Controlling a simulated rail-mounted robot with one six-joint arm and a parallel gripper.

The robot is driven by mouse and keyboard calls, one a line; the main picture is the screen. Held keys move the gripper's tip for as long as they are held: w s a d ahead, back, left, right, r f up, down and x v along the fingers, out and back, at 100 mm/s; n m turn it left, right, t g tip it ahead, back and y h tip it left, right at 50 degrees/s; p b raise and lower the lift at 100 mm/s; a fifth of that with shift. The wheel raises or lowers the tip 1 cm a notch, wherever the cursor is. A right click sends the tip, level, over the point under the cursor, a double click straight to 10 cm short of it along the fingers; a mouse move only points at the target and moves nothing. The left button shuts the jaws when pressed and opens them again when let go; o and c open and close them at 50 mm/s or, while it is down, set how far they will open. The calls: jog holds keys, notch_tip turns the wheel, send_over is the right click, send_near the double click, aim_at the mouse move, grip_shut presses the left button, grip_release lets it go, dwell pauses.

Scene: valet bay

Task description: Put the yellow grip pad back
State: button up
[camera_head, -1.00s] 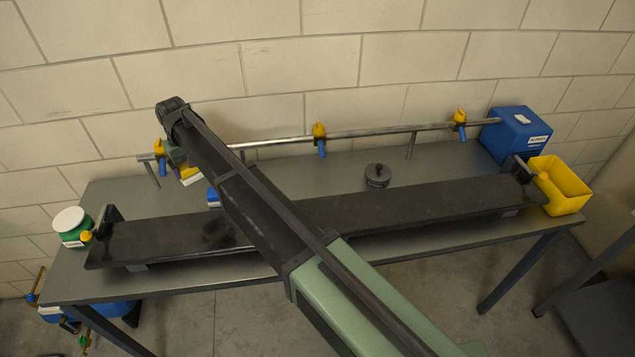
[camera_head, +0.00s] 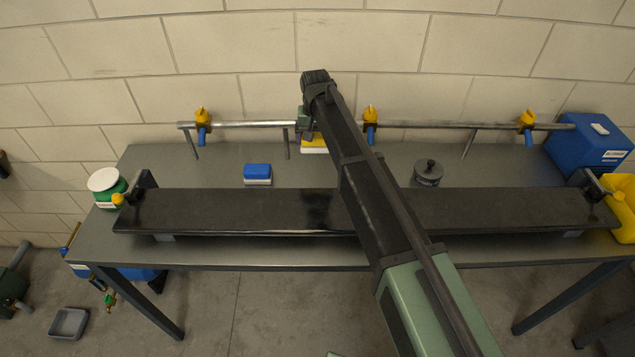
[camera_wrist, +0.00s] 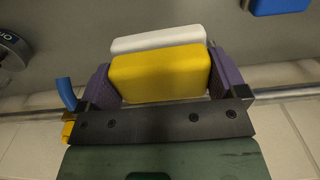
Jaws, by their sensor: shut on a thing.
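The yellow grip pad (camera_wrist: 160,75) is a rounded yellow block with a white layer (camera_wrist: 158,39) along its far side. My gripper (camera_wrist: 160,62) is shut on it, with a purple finger against each end. In the head view the pad (camera_head: 314,142) shows partly behind my arm, above the back of the grey bench (camera_head: 222,170); whether it touches the bench I cannot tell. My gripper (camera_head: 305,120) is there by the rail, between the left and middle yellow-blue valves. A blue pad with a white base (camera_head: 257,171) lies on the bench to its left.
A metal rail (camera_head: 245,125) with yellow-blue valves runs along the back. A long black bar (camera_head: 230,212) crosses the front. A dark round weight (camera_head: 428,172), a blue box (camera_head: 588,145) and a yellow bin (camera_head: 622,205) stand right. A green, white-topped tub (camera_head: 107,190) stands left.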

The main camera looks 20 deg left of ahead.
notch_tip(320, 180, down, 14)
jog(key=b, duration=1.1)
jog(key=shift+r, duration=0.3)
jog(key=shift+f, duration=0.15)
jog(key=o, duration=0.6)
notch_tip(320, 180, up, 13)
jog(key=p, duration=1.2)
jog(key=shift+f+p, duration=0.15)
jog(key=shift+p, duration=0.2)
jog(key=shift+f, duration=0.1)
jog(key=shift+f, duration=0.1)
